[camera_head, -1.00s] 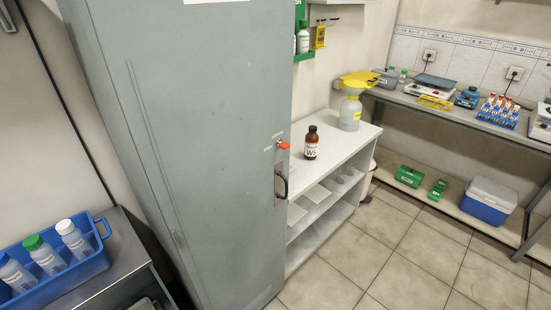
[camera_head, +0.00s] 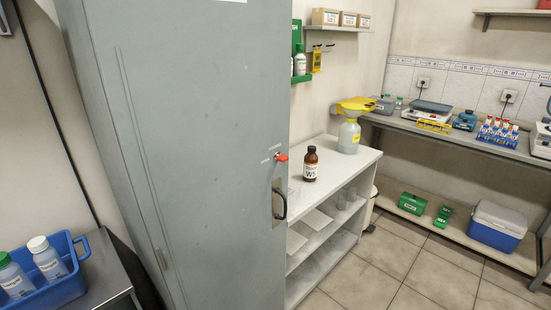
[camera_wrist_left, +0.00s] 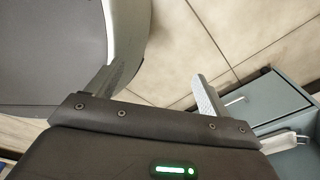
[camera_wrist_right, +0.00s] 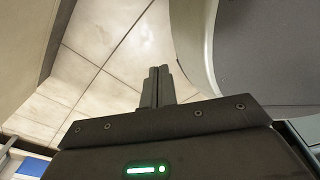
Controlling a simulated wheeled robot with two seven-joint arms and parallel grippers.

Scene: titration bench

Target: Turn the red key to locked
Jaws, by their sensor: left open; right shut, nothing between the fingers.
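The red key (camera_head: 281,158) sits in the lock near the right edge of the tall grey cabinet door (camera_head: 210,120). Small labels beside it are too small to read. The black door handle (camera_head: 280,204) is below the key, and the door looks closed. Neither gripper shows in the head view. In the left wrist view my left gripper (camera_wrist_left: 152,84) is open and empty, with floor tiles beyond it. In the right wrist view my right gripper (camera_wrist_right: 158,72) is shut and empty, its fingers together. Both are away from the key.
A white shelf unit (camera_head: 340,160) right of the cabinet holds a brown bottle (camera_head: 311,164) and a clear wash bottle (camera_head: 349,135). A blue crate of bottles (camera_head: 62,278) stands at lower left. A lab bench (camera_head: 440,134) runs along the back right. The tiled floor (camera_head: 400,275) is partly clear.

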